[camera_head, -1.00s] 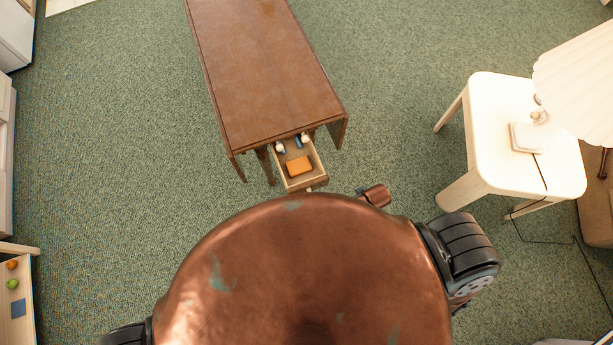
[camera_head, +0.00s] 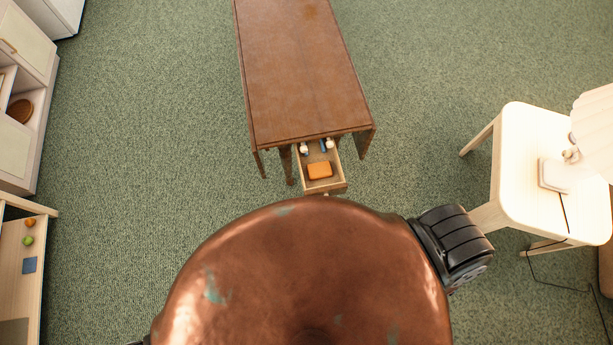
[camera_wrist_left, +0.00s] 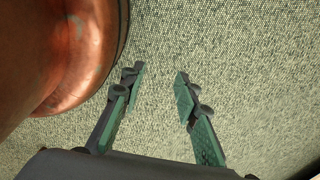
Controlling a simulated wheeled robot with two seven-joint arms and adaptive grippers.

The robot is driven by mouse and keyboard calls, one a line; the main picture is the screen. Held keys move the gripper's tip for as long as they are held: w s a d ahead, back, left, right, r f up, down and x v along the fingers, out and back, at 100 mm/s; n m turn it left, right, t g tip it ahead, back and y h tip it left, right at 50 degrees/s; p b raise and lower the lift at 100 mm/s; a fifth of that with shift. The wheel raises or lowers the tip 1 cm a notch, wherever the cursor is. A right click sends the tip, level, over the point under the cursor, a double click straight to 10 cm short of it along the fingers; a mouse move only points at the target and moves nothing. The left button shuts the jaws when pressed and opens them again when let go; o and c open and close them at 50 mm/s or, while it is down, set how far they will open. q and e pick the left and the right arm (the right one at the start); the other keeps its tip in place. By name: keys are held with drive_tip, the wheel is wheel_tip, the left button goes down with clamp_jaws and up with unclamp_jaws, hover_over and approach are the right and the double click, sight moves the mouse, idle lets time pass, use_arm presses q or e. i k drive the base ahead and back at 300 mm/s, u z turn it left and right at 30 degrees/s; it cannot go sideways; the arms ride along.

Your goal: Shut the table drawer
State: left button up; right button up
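A brown wooden table (camera_head: 300,70) stands ahead of me. Its drawer (camera_head: 339,183) is pulled out at the near end. Inside the drawer lie an orange block-shaped item (camera_head: 319,170) and small white and blue items (camera_head: 326,145) toward the back. My copper-coloured body hides the floor just in front of the drawer. In the left wrist view my left gripper (camera_wrist_left: 157,84) is open and empty above the carpet. The drawer does not show in that view. My right gripper is not in view.
A pale side table (camera_head: 520,190) with a lamp (camera_head: 592,135) stands at the right, a cord trailing on the floor. Pale cabinets (camera_head: 22,130) and an open pale drawer or shelf (camera_head: 20,260) line the left. Green carpet between is clear.

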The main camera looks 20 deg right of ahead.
sight(336, 185)
drive_tip(key=u, duration=0.6)
drive_tip(key=k, duration=0.95)
drive_tip(key=z, duration=1)
